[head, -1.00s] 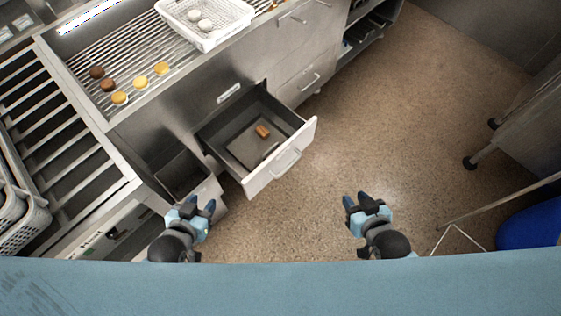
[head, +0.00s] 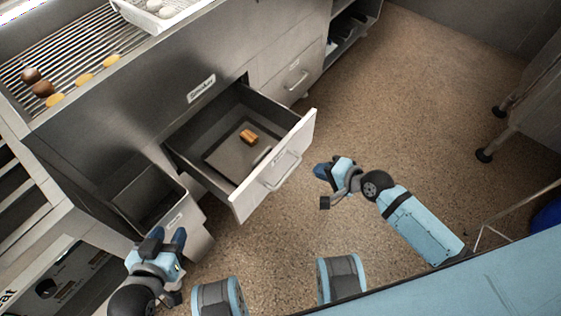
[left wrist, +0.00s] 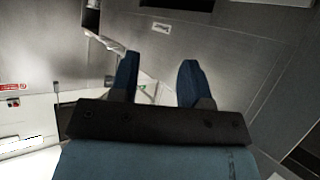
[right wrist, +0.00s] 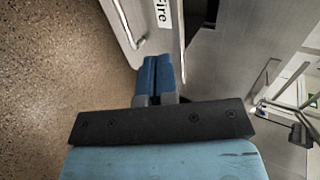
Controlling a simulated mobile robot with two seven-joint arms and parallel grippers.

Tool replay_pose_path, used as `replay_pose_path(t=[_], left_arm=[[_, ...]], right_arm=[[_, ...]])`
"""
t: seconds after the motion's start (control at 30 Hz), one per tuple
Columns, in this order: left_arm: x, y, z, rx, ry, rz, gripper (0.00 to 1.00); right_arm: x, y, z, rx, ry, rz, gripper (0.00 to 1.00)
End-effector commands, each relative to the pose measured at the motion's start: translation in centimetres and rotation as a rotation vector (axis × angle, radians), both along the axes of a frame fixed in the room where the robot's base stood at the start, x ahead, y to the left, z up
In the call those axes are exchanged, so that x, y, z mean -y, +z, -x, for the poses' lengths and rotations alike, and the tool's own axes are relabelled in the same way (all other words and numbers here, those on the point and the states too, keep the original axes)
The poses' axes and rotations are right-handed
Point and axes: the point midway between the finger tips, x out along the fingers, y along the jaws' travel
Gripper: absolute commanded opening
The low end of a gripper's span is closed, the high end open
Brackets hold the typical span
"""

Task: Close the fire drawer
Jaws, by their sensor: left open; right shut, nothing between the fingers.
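A wide drawer (head: 292,150) stands pulled out of the steel cabinet, with a pale front, a bar handle and a small brown item (head: 249,137) inside. In the right wrist view a pale front with a handle and a "Fire" label (right wrist: 163,12) lies just beyond my fingertips; it appears to be this drawer. My right gripper (head: 320,170) is shut and empty, just right of the drawer front in the head view; contact cannot be told. My left gripper (head: 165,236) is open and empty, low at left, near a smaller open drawer (head: 185,222).
The grill counter (head: 75,65) with patties and a white basket (head: 170,18) is above the drawers. A closed drawer (head: 291,75) is further right. Open floor (head: 410,110) lies right of the cabinet; a wheeled steel unit (head: 530,110) stands at far right.

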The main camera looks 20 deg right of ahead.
Motion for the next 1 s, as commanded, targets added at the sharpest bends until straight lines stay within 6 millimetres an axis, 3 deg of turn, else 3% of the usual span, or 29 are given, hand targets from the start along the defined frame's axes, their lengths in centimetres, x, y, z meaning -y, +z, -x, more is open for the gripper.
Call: replay_pose_path(t=[0.17, 0.47, 0.6, 0.8, 1.0], left_arm=[[0.1, -0.2, 0.0, 0.005, -0.001, 0.005, 0.43], [0.3, -0.5, -0.1, 0.024, -0.006, 0.025, 0.43], [1.1, 0.8, -0.9, 0.092, -0.015, 0.06, 0.43], [1.7, 2.2, -1.4, 0.151, -0.025, 0.093, 0.43], [2.0, 2.8, -1.6, 0.173, -0.028, 0.106, 0.43]], right_arm=[[-0.7, -0.8, -1.1, -0.005, -0.004, -0.01, 0.0], [-4.1, -4.0, -5.3, -0.003, -0.002, -0.009, 0.0], [-5.6, -5.4, -7.2, -0.003, -0.002, -0.007, 0.0], [-7.2, -5.1, -9.3, -0.002, -0.003, -0.006, 0.0], [-7.7, -5.0, -10.0, -0.003, -0.002, -0.005, 0.0]])
